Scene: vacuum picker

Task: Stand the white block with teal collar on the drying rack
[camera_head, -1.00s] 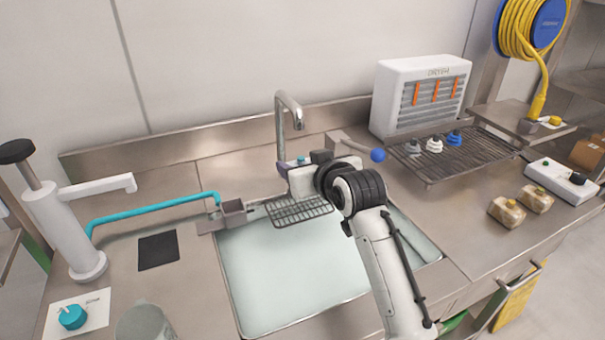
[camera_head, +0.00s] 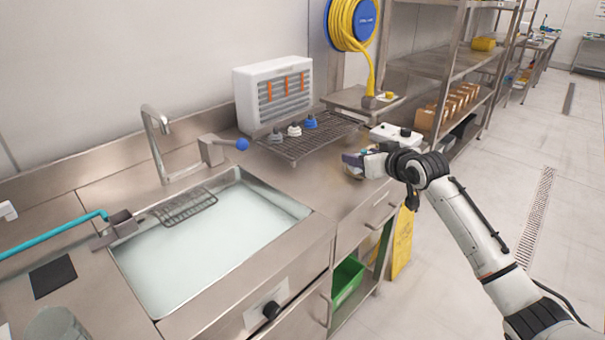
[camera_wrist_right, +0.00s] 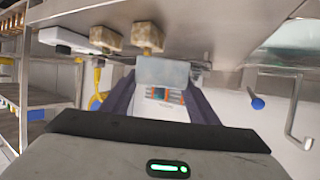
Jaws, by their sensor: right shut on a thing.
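My right gripper (camera_head: 354,160) is over the counter at the right end, to the right of and nearer than the drying rack (camera_head: 291,151). It is shut on a pale block (camera_wrist_right: 163,73), which shows between the dark fingers in the right wrist view. I cannot make out a teal collar on it now. The drying rack is a dark wire grid in front of the white dryer (camera_head: 245,100). A grey piece (camera_head: 275,136), a white piece (camera_head: 295,130) and a blue piece (camera_head: 311,122) stand along its back. My left gripper is out of view.
The sink (camera_head: 205,240) lies left, with a small wire grid (camera_head: 185,206) at its back edge. A blue-knobbed lever (camera_head: 242,144) stands between sink and rack. A white box (camera_head: 395,134) is behind my gripper. Brown blocks (camera_wrist_right: 148,37) show in the wrist view. The rack's front is free.

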